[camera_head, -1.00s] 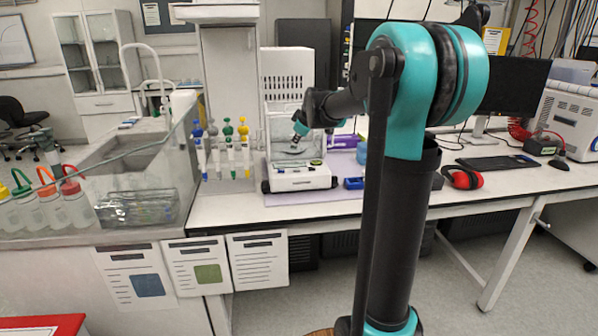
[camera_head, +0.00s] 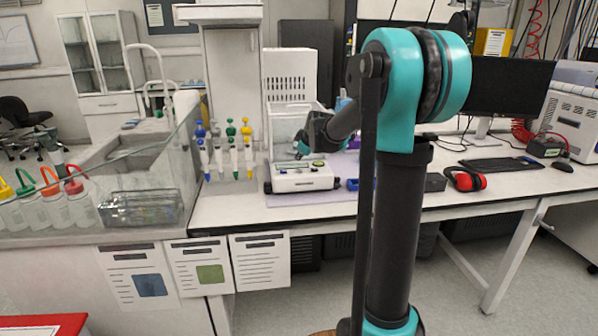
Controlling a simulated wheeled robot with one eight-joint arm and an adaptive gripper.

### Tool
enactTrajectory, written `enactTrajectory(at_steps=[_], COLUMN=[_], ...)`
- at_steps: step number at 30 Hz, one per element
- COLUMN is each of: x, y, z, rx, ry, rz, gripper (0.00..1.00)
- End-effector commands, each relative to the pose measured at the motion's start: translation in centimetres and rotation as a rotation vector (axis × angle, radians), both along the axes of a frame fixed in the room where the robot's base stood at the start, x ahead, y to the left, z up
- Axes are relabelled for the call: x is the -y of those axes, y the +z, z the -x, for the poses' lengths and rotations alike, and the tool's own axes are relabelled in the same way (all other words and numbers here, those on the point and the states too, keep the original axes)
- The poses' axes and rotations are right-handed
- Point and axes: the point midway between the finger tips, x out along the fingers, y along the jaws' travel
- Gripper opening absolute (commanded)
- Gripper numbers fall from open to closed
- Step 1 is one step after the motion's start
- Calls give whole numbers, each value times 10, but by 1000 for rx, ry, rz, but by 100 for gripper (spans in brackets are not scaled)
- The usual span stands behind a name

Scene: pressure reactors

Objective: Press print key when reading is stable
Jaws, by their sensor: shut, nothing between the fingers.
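The balance (camera_head: 302,178) is a white instrument on the bench, with a low front panel and a glass draft shield (camera_head: 285,125) behind it. A small greenish display (camera_head: 318,164) shows on the panel. The print key and the reading are too small to make out. My gripper (camera_head: 300,150) is shut and empty. It points down and left, close above the rear part of the balance's front panel. I cannot tell whether it touches the panel. My arm comes in from the right and hides part of the bench behind it.
A rack of pipettes (camera_head: 230,150) stands left of the balance. A blue object (camera_head: 352,184) lies just right of it. Red ear muffs (camera_head: 465,179), a keyboard (camera_head: 500,164) and a monitor (camera_head: 508,95) are farther right. Wash bottles (camera_head: 50,205) stand at far left.

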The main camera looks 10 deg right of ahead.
Motion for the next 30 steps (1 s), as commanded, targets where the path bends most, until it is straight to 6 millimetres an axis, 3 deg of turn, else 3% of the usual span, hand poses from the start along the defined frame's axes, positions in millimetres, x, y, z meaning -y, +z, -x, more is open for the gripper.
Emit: enactTrajectory(at_steps=[9,30], x=[0,0], y=[-22,-23], z=[0,0], rx=[0,0], ry=[0,0], rz=[0,0], gripper=[0,0])
